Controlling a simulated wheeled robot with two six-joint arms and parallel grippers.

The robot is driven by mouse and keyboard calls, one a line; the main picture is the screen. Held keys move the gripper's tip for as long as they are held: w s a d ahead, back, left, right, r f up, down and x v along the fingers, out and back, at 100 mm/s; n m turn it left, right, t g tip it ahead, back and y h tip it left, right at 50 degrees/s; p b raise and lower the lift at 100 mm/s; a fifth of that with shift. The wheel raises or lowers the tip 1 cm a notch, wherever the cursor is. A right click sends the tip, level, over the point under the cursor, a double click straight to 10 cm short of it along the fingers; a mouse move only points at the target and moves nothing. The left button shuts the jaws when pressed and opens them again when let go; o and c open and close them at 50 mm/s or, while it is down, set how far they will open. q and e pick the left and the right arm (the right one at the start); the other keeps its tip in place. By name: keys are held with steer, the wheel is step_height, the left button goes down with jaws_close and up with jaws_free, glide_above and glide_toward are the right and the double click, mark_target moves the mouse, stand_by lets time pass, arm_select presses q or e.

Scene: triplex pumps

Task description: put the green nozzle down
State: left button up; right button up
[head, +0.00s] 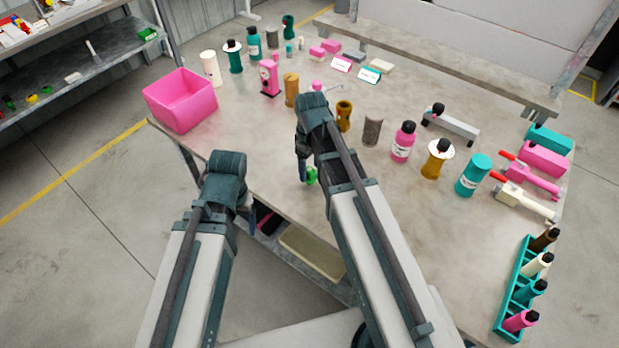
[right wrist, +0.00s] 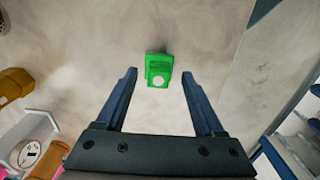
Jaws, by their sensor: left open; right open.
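The green nozzle (right wrist: 158,70) is on the bare tabletop in the right wrist view. It lies between and slightly beyond the two open fingertips of my right gripper (right wrist: 160,76), with visible gaps on both sides. In the head view the nozzle (head: 311,176) shows as a small green patch beside my right gripper (head: 304,172), near the table's front edge; part of it is hidden by my arm. My left gripper (head: 249,215) is open and mostly hidden behind its own wrist, near the table's front edge. It holds nothing that I can see.
A pink bin (head: 181,101) stands at the table's left corner. Bottles and cylinders, such as a brown one (head: 343,116) and a pink bottle (head: 403,143), stand beyond my right arm. A teal rack (head: 511,290) with several bottles is at the right. Table (head: 240,140) left of my right gripper is clear.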

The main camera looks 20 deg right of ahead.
mark_target(310, 169)
steer(key=f+b, duration=0.3)
steer(key=f, duration=0.1)
steer(key=shift+w+f+b, duration=0.2)
steer(key=shift+f+b, duration=0.1)
steer(key=shift+b, duration=0.1)
steer(key=shift+r, duration=0.1)
jaws_close()
